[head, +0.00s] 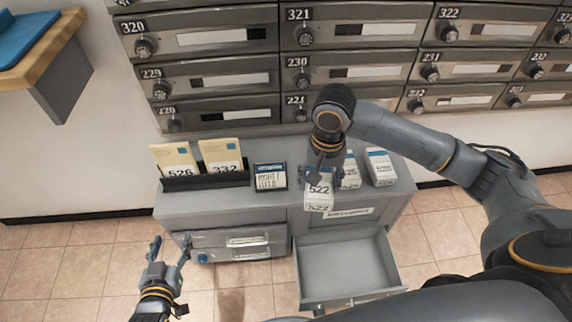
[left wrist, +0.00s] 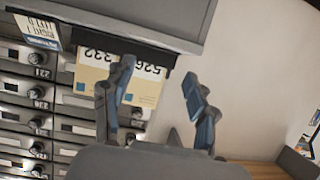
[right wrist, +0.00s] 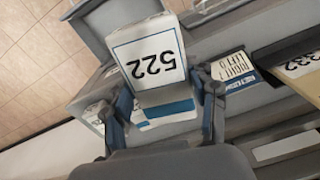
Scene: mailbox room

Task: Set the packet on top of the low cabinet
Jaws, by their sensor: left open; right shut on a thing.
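The packet (head: 319,201), a white box marked 522, is gripped by my right gripper (head: 326,160) at the front edge of the low grey cabinet (head: 400,191). In the head view I cannot tell whether it touches the top. The right wrist view shows the packet (right wrist: 152,62) between the two fingers, its label facing the camera. My left gripper (head: 171,249) is open and empty in front of the cabinet's left side. The left wrist view shows its fingers apart (left wrist: 158,78), with nothing between them.
Two similar white boxes (head: 380,167) stand on the cabinet's right part, one partly behind my gripper. A black sign (head: 270,177) and a black holder with yellow envelopes (head: 222,162) stand to the left. A lower drawer (head: 345,268) is pulled open. Mailboxes (head: 230,75) line the wall behind.

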